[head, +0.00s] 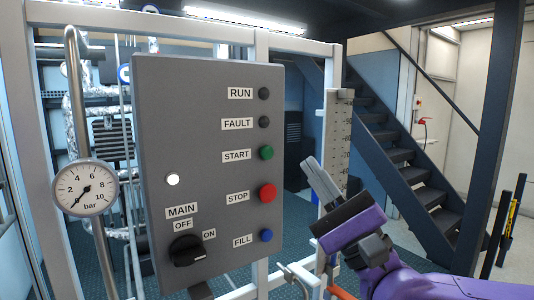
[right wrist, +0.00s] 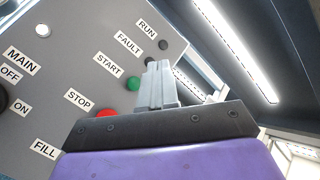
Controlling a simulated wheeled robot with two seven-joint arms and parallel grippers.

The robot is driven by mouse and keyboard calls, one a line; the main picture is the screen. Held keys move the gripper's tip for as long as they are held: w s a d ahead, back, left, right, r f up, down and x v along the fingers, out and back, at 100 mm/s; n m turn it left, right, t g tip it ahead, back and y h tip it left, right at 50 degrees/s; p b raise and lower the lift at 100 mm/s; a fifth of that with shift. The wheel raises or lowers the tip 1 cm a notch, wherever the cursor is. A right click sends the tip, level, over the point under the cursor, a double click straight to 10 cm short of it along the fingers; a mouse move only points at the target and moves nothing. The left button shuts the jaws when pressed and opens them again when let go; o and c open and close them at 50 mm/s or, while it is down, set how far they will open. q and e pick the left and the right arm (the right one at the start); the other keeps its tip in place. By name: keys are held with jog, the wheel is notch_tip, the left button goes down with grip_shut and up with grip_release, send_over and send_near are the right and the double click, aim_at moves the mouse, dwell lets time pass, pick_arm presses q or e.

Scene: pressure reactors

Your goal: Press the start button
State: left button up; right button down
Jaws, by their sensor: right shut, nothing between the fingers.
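The green start button (head: 266,153) sits on the right side of a grey control panel (head: 160,120), beside its START label. It also shows in the right wrist view (right wrist: 132,84), just left of my fingertips. My right gripper (head: 310,162) is shut and empty, right of the panel in the head view, its fingers pointing up and left. In the right wrist view the shut fingers (right wrist: 158,68) point up past the green button; whether they touch anything cannot be told, but in the head view they stand apart from the button. My left gripper is not in view.
The red STOP button (head: 267,193) and blue FILL button (head: 266,235) lie below START. Dark RUN and FAULT lamps are above. A black MAIN knob (head: 187,250) and lit white lamp (head: 173,180) are left. A pressure gauge (head: 85,188) and graduated scale (head: 338,140) flank the panel.

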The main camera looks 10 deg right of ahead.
aim_at(267, 153)
jog(key=shift+w+a, duration=0.5)
jog(key=shift+w, duration=0.9)
jog(key=shift+w+a, duration=0.55)
jog(key=shift+w, duration=0.8)
jog(key=shift+w+a, duration=0.5)
jog(key=shift+w, duration=0.9)
jog(key=shift+w+a+b, duration=0.15)
jog(key=shift+w+b, duration=0.15)
jog(key=shift+w, duration=0.15)
jog(key=shift+w+a, duration=0.1)
jog(key=shift+w, duration=0.25)
jog(key=shift+s, duration=0.1)
jog(key=shift+s+d+b, duration=0.3)
jog(key=shift+s+b, duration=0.1)
jog(key=shift+s, duration=0.3)
